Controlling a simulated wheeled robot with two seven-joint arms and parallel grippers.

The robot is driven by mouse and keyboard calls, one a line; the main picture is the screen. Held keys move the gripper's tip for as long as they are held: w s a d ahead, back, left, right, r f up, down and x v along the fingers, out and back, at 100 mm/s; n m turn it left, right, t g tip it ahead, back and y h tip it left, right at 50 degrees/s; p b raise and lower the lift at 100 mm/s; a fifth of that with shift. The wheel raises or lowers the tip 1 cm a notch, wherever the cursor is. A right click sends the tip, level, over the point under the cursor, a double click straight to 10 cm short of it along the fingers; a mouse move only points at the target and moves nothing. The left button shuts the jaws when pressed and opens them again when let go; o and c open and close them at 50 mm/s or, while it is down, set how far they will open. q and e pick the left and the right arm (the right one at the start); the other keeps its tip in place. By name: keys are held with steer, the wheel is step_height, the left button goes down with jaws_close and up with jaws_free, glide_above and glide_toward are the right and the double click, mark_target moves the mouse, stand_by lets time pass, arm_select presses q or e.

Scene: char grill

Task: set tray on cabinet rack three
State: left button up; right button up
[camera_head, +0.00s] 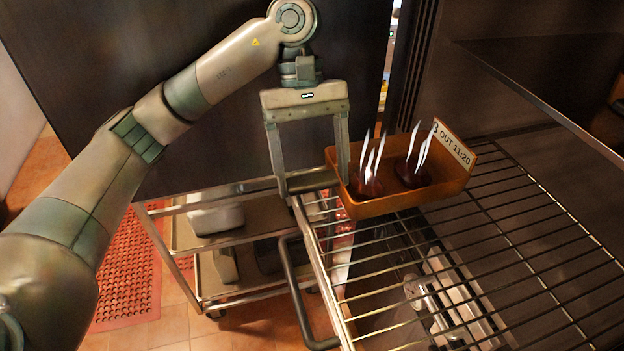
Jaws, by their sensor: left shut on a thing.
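An orange-brown tray (388,207) is at the wire rack (480,240), over its far left part. It holds two dark reddish pieces with white wisps above them. A label reading "OUT 11:20" (453,145) stands at its right end. One finger overlaps the tray's left edge. I cannot tell whether the tray's underside touches the wires. My right gripper is not in view.
A dark shelf (545,70) lies above the rack at the upper right. A curved handle (292,290) is at the rack's left side. A metal cart (215,262) stands behind on the tiled floor. The wire rack is bare right of the tray.

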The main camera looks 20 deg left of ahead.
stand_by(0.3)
arm_select(q)
steer(key=shift+f, duration=0.1)
step_height(320, 180, down, 3)
steer(key=shift+r+p, duration=0.15)
steer(key=shift+p, duration=1)
steer(key=shift+f, duration=0.6)
steer(key=o, duration=1.4)
